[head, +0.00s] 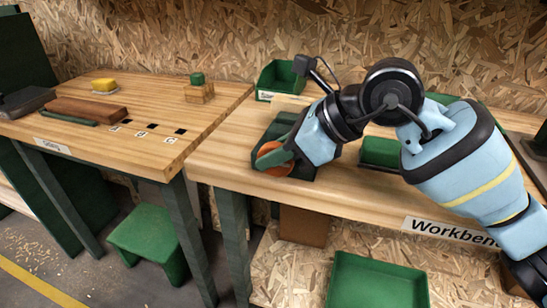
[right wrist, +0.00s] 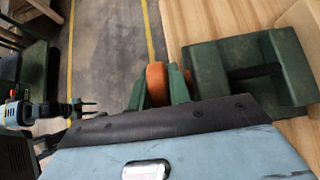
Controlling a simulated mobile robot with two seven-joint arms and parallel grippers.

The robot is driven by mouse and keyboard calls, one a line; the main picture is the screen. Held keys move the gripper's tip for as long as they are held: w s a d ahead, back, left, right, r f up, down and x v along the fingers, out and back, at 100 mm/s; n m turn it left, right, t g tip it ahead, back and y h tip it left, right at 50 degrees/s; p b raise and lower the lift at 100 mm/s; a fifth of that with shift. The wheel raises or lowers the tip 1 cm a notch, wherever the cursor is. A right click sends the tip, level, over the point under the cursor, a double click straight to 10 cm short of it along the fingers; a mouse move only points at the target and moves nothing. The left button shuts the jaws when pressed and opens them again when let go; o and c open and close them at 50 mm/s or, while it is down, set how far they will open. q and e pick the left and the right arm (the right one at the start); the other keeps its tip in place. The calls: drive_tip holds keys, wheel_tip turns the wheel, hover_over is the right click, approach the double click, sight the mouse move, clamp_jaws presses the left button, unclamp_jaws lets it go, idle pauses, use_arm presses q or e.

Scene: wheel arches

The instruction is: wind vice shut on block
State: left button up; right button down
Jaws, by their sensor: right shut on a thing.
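The dark green vice (head: 275,131) is mounted at the front left corner of the workbench. Its orange handwheel (head: 272,158) faces the front edge; the wheel also shows edge-on in the right wrist view (right wrist: 157,84). My right gripper (right wrist: 160,88) is shut on the handwheel, one green finger on either side of its rim. A pale wooden block (head: 290,103) shows at the back of the vice. The gripper and arm hide part of the vice, and I cannot tell how tightly the jaws meet the block. What looks like my left gripper (right wrist: 84,107) is small at the left of the right wrist view.
Green bins (head: 281,78) stand behind the vice and to its right (head: 380,151). A separate table (head: 150,105) at left holds a brown bar, a yellow piece and a small green-topped block.

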drive_tip(key=shift+d+t+y+b, duration=0.1)
drive_tip(key=shift+t+y+b, duration=0.3)
drive_tip(key=shift+y, duration=0.3)
drive_tip(key=shift+r, duration=0.1)
drive_tip(key=c, duration=1.6)
unclamp_jaws()
drive_tip(key=shift+v, duration=3.95)
